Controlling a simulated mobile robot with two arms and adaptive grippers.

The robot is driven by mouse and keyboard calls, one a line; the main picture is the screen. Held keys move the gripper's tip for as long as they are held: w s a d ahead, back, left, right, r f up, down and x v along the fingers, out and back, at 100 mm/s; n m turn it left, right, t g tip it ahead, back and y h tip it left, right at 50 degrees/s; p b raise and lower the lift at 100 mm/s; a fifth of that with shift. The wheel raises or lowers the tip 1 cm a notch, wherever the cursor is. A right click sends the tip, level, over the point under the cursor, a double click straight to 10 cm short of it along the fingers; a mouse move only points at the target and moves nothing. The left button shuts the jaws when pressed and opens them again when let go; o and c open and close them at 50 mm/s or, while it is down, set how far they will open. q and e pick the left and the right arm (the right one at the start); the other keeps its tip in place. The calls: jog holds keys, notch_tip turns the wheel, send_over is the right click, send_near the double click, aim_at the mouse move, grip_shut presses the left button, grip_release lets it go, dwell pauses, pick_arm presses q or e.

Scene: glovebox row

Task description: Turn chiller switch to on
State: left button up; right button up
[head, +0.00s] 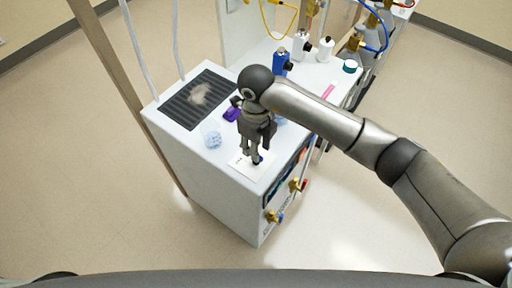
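The chiller (215,178) is a white box in the middle of the head view, with a dark slatted vent on its top. A small white plate (242,168) with faint dark marks lies on its top near the front edge. My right gripper (256,161) points down over this plate, its fingertips close together at or just above it. A small dark blue bit shows at the fingertips; I cannot tell what it is. The switch itself is not clearly visible and may be behind the fingers. My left gripper is not in view.
A clear cup (212,139) with bluish contents and a purple item (231,115) stand near the gripper. A blue bottle (281,64), white bottles (325,49) and a pink strip (328,91) are behind. Brass valves (273,216) stick out at the front.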

jog(key=shift+f, duration=1.5)
jog(key=shift+c, duration=0.2)
grip_shut()
